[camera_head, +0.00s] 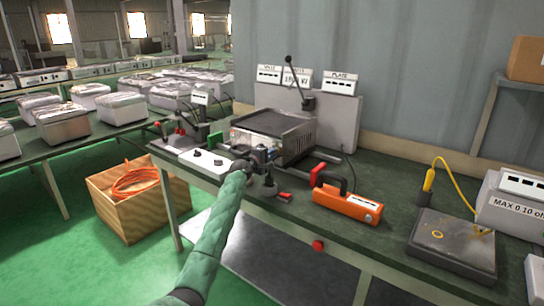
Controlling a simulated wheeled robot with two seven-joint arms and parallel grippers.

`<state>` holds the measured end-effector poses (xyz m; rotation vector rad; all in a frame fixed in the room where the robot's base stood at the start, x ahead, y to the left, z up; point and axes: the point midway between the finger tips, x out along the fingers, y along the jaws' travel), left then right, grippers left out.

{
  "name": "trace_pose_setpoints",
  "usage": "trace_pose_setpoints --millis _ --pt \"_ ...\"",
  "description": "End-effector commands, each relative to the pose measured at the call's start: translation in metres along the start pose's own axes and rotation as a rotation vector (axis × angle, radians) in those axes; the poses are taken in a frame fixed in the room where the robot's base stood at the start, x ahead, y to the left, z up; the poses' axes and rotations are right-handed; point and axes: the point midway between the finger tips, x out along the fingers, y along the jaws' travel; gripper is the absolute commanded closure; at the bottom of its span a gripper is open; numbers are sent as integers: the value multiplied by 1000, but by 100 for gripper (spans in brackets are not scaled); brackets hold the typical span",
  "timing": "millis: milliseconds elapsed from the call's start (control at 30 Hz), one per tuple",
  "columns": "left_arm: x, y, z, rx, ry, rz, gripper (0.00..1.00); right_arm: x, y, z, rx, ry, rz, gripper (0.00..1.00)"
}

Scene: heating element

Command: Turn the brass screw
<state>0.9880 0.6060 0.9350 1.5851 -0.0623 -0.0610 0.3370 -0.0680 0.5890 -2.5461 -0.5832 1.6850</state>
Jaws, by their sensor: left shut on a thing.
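My left arm in a green sleeve reaches up from the bottom to the front of a heating device with a dark flat top (268,122). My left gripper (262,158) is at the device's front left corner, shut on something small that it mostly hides. I cannot make out the brass screw; any brass colour there is too small or covered. A dark fitting with a red lever (285,197) stands just right of and below the gripper. My right gripper is not in view.
An orange tool (347,203) with a black handle lies to the right on the green bench. A white box with black knobs (206,162) is left of the gripper. A dark grey plate (452,243) and a labelled scale box lie further right. A wooden crate (130,205) stands on the floor.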

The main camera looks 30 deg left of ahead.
Motion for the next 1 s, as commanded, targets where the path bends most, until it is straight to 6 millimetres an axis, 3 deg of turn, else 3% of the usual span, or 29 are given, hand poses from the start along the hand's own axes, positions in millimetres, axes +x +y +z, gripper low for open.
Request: trace_pose_setpoints --millis 200,233,333,700,1000 --pt "0 -2 0 1 0 -3 100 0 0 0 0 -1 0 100" --pt "0 -2 0 1 0 -3 85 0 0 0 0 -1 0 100" --pt "0 -2 0 0 0 -3 66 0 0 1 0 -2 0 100" --pt "-4 -1 0 1 0 -1 65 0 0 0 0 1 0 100" --pt "-42 -3 0 1 0 -2 65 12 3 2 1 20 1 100"
